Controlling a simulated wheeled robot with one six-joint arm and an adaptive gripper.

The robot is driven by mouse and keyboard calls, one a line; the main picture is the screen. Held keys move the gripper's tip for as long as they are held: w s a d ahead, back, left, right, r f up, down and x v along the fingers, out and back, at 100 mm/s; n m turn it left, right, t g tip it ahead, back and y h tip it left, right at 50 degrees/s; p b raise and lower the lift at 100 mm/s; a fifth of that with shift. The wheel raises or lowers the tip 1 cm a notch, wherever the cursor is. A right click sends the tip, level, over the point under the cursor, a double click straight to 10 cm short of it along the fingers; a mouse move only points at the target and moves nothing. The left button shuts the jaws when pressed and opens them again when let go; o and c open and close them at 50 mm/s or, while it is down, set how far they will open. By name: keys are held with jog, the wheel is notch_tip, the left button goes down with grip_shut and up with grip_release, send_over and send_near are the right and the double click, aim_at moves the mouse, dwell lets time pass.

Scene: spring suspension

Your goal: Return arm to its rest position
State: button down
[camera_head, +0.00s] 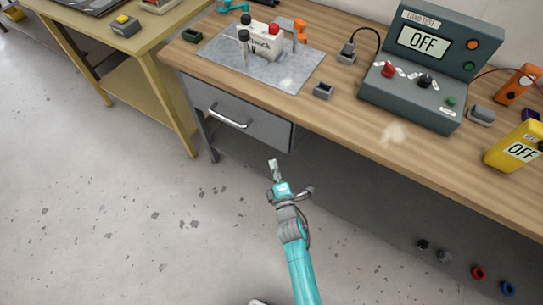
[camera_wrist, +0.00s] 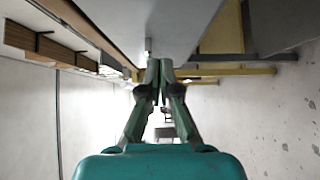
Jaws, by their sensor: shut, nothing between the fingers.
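My gripper (camera_head: 275,168) is at the end of my teal arm, in front of the wooden workbench (camera_head: 340,105) and below its top edge. It is near the bench's grey drawer (camera_head: 240,118), apart from it as far as I can tell. In the wrist view my gripper (camera_wrist: 160,65) shows its two fingers brought together at the tips, with nothing between them.
On the bench stand a grey tester (camera_head: 420,65) reading OFF, a yellow meter (camera_head: 517,148) and a grey mat (camera_head: 270,70) with a white block (camera_head: 262,42). A yellow table (camera_head: 120,50) is at the left. The floor (camera_head: 130,230) at the left is clear.

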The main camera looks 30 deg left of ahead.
jog(key=shift+v, duration=1.8)
jog(key=s+d+r+m+t+h, duration=0.1)
jog(key=s+d+m+h, duration=0.2)
jog(key=s+d+m, duration=0.65)
jog(key=s+d+m+t+h, duration=0.1)
jog(key=s+d+m+h, duration=0.15)
jog(key=s+d, duration=0.8)
jog(key=s+d+r+m+g+h, duration=0.1)
jog(key=s+d+r+m+h, duration=0.5)
jog(key=s+d+r+m, duration=0.8)
jog(key=shift+s+d+r, duration=0.45)
jog(key=shift+d+r, duration=0.05)
jog(key=shift+r, duration=1.05)
